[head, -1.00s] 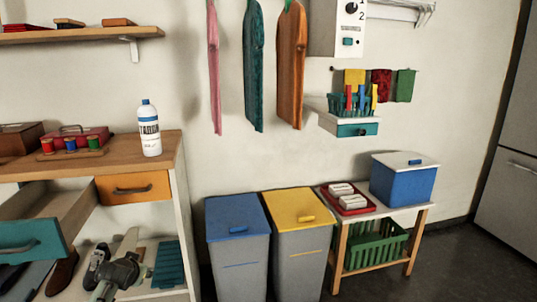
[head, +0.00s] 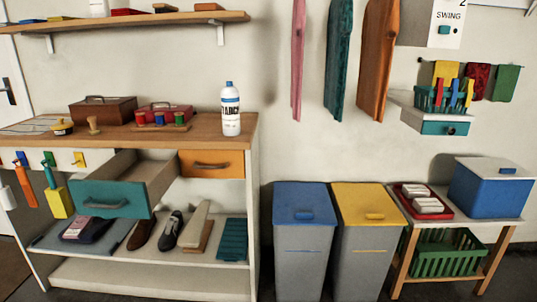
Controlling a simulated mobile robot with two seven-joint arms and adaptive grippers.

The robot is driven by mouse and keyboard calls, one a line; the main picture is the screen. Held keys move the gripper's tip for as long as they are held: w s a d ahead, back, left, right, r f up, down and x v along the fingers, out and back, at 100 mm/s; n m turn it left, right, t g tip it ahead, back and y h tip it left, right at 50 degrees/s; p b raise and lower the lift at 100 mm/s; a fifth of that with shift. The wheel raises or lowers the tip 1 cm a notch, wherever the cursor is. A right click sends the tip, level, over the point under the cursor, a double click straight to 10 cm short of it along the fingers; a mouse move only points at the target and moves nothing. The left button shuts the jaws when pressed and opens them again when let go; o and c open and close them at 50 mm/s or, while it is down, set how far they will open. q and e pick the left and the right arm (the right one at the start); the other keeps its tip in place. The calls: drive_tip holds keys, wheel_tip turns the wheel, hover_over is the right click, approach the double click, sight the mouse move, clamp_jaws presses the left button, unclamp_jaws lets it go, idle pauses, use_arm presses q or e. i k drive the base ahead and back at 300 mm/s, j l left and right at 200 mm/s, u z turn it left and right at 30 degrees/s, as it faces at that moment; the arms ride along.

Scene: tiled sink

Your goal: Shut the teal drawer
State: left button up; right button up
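The teal drawer (head: 115,200) is in the wooden-topped bench at the left of the head view. It is pulled well out, and its grey-brown open box shows behind the teal front. The visible part of the inside looks empty. Neither of my grippers shows in the head view.
An orange drawer (head: 212,163) beside it is flush with the bench. Shoes (head: 168,230) and a teal ridged mat (head: 233,240) lie on the shelf below. A bottle (head: 230,110) stands on the bench top. Blue (head: 302,200) and yellow (head: 372,198) lidded bins stand to the right.

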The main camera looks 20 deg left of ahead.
sight(130, 183)
drive_tip(key=u, duration=1.5)
